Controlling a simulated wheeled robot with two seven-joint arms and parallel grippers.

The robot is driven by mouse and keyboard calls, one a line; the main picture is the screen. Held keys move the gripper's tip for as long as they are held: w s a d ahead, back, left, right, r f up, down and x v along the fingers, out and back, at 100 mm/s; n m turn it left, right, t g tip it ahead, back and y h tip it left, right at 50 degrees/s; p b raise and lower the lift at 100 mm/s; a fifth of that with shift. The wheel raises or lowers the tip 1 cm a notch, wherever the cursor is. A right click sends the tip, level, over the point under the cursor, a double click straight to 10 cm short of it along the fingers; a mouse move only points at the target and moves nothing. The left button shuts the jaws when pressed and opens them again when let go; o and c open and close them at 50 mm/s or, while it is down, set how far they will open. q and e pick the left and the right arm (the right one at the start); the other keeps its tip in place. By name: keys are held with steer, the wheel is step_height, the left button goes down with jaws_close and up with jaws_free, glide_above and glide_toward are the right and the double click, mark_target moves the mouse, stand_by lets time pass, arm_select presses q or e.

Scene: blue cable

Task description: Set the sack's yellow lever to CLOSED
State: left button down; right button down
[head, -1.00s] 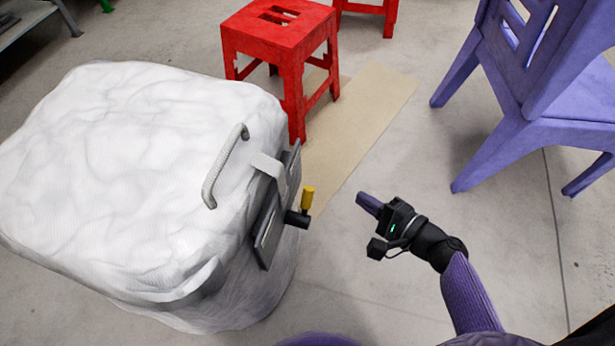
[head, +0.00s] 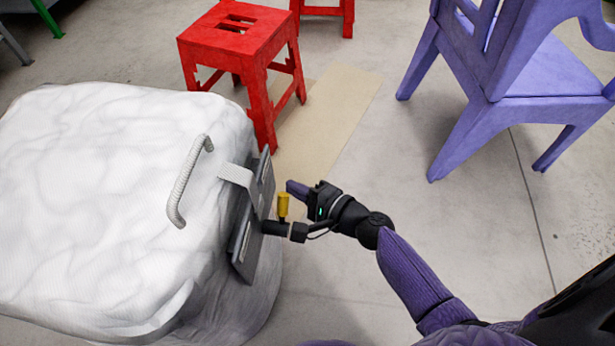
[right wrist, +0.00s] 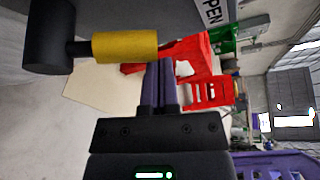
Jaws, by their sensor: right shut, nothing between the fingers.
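The white sack (head: 110,190) stands at the left in the head view, with a grey plate (head: 254,225) on its right side. The yellow lever (head: 283,206) sticks upward from a black stub on that plate. In the right wrist view the lever (right wrist: 125,46) lies across the upper left, joined to the dark stub. Part of a sign reading "PEN" (right wrist: 212,14) shows there above it. My right gripper (head: 291,187) is shut and empty, its purple fingers just right of and beyond the lever. I cannot tell whether they touch it. My left gripper is not in view.
A red stool (head: 240,45) stands behind the sack, and a purple chair (head: 500,100) at the upper right. A tan board (head: 335,110) lies flat on the floor between them. The floor in front of the chair is clear.

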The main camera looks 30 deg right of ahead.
mark_target(288, 194)
steer(key=shift+s+a, duration=0.15)
